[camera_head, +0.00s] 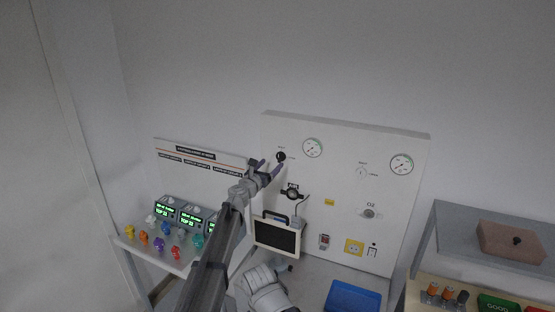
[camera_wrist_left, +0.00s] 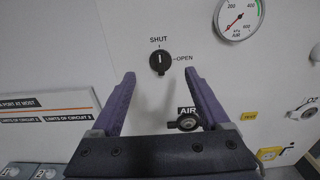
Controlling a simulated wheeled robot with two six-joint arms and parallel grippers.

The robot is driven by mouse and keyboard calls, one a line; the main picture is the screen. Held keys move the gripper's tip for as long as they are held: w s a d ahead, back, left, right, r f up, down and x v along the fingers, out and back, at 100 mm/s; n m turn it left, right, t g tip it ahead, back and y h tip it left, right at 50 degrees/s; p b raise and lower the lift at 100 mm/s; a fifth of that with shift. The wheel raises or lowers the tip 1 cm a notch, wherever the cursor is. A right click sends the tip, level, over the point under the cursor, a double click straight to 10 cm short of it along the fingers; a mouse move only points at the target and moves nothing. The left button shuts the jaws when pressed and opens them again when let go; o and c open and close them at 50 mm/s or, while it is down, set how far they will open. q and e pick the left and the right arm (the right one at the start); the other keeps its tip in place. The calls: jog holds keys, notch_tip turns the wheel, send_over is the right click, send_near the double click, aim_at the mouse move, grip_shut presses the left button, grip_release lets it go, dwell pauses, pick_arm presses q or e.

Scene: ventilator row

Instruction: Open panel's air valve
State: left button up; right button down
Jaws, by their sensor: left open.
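The panel's air valve is a round black knob (camera_head: 281,156) at the upper left of the white wall panel (camera_head: 335,195). In the left wrist view the knob (camera_wrist_left: 160,62) has SHUT printed above it and OPEN to its right. Its white mark stands upright, towards SHUT. My left gripper (camera_head: 267,166) is open in front of the panel, close to the knob. In the left wrist view the knob shows between and just beyond the two purple fingertips (camera_wrist_left: 158,77); no contact shows. My right gripper does not show.
The air gauge (camera_wrist_left: 240,16) sits right of the knob, its needle near zero. A black AIR outlet (camera_wrist_left: 187,122) is below. A case with a dark screen (camera_head: 277,235) stands under the panel. A side table (camera_head: 185,268) with several coloured items is left; a blue bin (camera_head: 352,296) is below.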

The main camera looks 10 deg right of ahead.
aim_at(279, 157)
pick_arm(q)
jog(key=x, duration=0.7)
grip_shut()
dwell(0.6)
